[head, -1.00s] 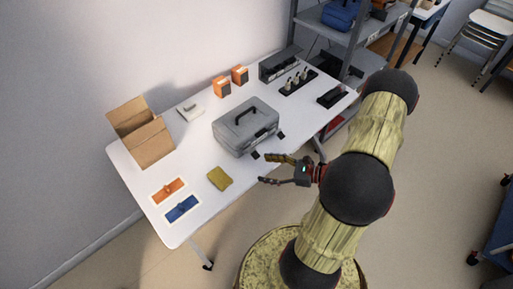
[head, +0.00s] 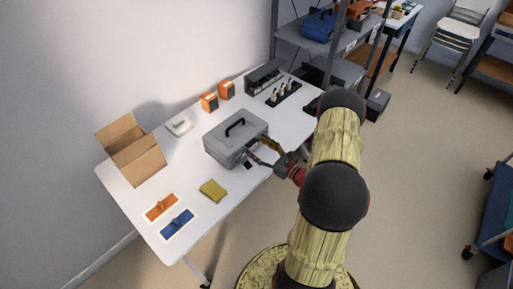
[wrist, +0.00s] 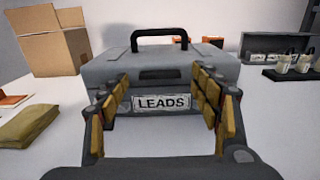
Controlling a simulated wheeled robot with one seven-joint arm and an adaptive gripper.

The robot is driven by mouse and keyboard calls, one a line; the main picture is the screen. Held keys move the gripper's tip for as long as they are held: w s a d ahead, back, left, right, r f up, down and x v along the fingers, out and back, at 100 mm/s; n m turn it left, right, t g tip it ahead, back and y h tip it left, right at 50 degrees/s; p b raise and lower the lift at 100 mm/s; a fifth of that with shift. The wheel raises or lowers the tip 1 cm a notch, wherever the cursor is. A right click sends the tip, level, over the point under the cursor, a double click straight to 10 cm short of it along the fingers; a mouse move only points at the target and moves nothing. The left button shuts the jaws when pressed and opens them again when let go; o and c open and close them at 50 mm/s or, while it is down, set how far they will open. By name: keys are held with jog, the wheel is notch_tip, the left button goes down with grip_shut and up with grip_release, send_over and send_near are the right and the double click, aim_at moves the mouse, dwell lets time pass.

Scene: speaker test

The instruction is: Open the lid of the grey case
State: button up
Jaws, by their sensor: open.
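The grey case (head: 232,134) lies on the white table with its lid shut and its black handle standing up on top. In the wrist view the case (wrist: 190,68) is straight ahead, with a white label reading "LEADS" on its front. My gripper (head: 256,150) is at the front side of the case, close to it. In the wrist view my gripper (wrist: 165,88) is open, its two yellow-padded fingers on either side of the label, with nothing between them. I cannot tell whether the fingertips touch the case. The front latches are not clearly visible, partly behind the fingers.
The white table (head: 140,200) also holds an open cardboard box (head: 135,157), a yellow cloth (head: 213,190), orange and blue pieces (head: 177,222) at the near left, two orange boxes (head: 209,102) and a black rack (head: 284,93) behind. A grey shelf stands beyond.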

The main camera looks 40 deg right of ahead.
jog(key=shift+w, duration=0.6)
jog(key=c, duration=0.4)
